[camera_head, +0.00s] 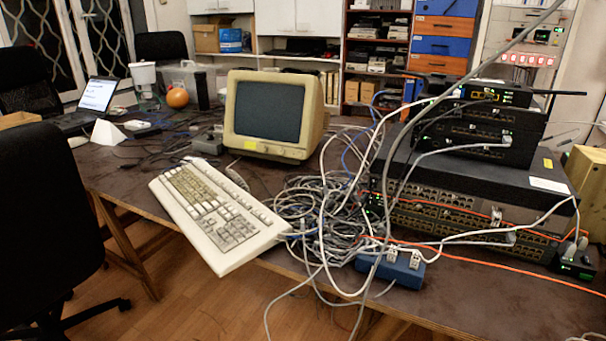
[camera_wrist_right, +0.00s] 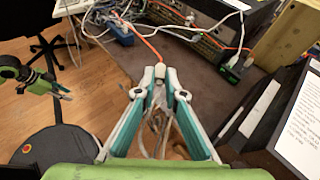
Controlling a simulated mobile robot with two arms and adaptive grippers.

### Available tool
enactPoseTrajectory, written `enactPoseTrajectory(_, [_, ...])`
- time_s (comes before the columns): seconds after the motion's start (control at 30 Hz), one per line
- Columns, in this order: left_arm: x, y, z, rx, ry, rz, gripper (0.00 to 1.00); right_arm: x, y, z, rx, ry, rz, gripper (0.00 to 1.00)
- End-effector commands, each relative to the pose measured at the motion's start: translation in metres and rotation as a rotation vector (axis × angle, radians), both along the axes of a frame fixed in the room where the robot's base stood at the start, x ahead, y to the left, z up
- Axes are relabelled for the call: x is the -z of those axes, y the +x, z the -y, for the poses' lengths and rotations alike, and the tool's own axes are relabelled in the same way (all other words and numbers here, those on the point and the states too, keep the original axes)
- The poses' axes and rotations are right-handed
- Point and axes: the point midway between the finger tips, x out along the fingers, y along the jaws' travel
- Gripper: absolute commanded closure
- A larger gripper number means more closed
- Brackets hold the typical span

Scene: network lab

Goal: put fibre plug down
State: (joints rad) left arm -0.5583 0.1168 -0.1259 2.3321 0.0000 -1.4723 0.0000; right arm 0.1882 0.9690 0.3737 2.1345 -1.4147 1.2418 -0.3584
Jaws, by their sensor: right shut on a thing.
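In the right wrist view my right gripper (camera_wrist_right: 160,76) has its teal fingers closed at the tips on the small pale fibre plug (camera_wrist_right: 160,70). The fingers hide most of the plug. An orange fibre cable (camera_wrist_right: 150,46) runs from it up towards the equipment on the table. The plug is over the dark table top, near its front edge; I cannot tell whether it touches the surface. In the head view the orange cable (camera_head: 480,258) crosses the table front, and neither gripper shows. A green and black part, likely my left gripper (camera_wrist_right: 62,92), shows at the left of the wrist view, too small to read.
Stacked network switches (camera_head: 450,205) stand at the right, with a blue box (camera_head: 390,268) before them. A tangle of grey cables (camera_head: 315,215) lies beside a keyboard (camera_head: 215,215) and monitor (camera_head: 272,112). A small black box (camera_head: 575,262) sits at the right. Bare table (camera_head: 480,300) shows in front.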

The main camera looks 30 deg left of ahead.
Motion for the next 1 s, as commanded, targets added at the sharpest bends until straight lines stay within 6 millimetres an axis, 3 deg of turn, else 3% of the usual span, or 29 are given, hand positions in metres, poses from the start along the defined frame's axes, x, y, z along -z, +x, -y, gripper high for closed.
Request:
enactPoseTrajectory(0.03, [0.002,-0.002,-0.001,0.0,-0.001,0.01,0.7,0.011,0.001,0.002,0.006,-0.003,0.003,1.0])
enactPoseTrajectory(0.23, [-0.015,-0.009,-0.002,-0.001,0.0,0.017,0.7,0.01,0.003,0.006,0.017,0.002,0.002,1.0])
enactPoseTrajectory(0.57, [-0.019,-0.009,-0.002,-0.002,-0.001,0.017,0.7,0.01,0.008,0.003,0.018,0.005,0.0,1.0])
enactPoseTrajectory(0.7, [-0.017,-0.008,-0.002,-0.001,0.0,0.015,0.7,0.018,0.026,-0.011,0.015,0.007,0.002,1.0])
enactPoseTrajectory(0.87, [-0.002,-0.003,-0.001,-0.001,-0.001,0.007,0.7,0.035,0.057,-0.034,0.015,0.009,0.002,1.0])
enactPoseTrajectory(1.0, [0.001,-0.002,0.0,-0.001,-0.001,0.01,0.7,0.057,0.083,-0.053,0.015,0.01,-0.002,1.0])
